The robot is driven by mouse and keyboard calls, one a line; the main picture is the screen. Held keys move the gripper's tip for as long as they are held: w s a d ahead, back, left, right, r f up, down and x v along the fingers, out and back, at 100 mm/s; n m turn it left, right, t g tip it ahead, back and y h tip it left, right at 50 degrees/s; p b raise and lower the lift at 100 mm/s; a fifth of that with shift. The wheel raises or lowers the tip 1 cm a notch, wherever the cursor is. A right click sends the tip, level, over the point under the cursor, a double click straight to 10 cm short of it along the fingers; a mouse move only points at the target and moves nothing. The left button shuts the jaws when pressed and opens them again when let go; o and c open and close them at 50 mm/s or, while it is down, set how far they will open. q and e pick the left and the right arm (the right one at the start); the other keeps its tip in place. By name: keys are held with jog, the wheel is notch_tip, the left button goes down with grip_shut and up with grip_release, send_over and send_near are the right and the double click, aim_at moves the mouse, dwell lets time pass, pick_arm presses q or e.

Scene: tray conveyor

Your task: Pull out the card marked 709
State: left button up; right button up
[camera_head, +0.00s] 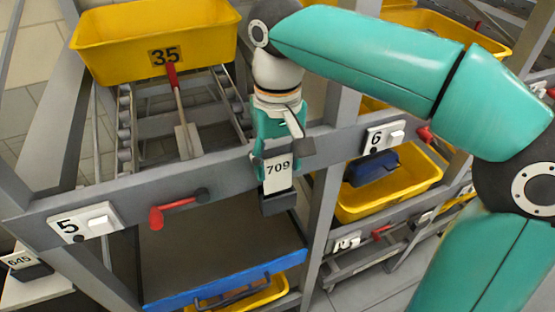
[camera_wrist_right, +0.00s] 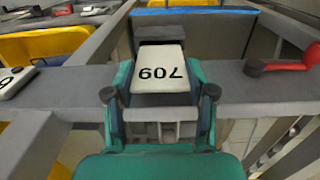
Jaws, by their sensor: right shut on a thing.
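The white card marked 709 (camera_head: 278,176) is upright at the grey front rail, with its lower end at a dark holder (camera_head: 279,203). My right gripper (camera_head: 284,152) comes down from above and is shut on the card's upper part. In the right wrist view the card (camera_wrist_right: 160,72) appears upside down between the two fingers of the gripper (camera_wrist_right: 160,93), and the dark holder (camera_wrist_right: 162,32) is at its far end. How deep the card sits in the holder cannot be told. My left gripper is not in view.
A yellow tray marked 35 (camera_head: 106,47) stands on rollers at upper left. Plates 5 (camera_head: 99,220) and 6 (camera_head: 397,134) and a red lever (camera_head: 158,217) are on the rail. A yellow tray (camera_head: 408,195) holds a blue item (camera_head: 375,167). Another card, 645 (camera_head: 19,260), is at lower left.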

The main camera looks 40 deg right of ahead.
jog(key=shift+r, duration=0.25)
notch_tip(320, 180, up, 2)
jog(key=p, duration=0.2)
jog(key=shift+r+p, duration=0.2)
jog(key=shift+p, duration=0.15)
jog(key=shift+r, duration=0.75)
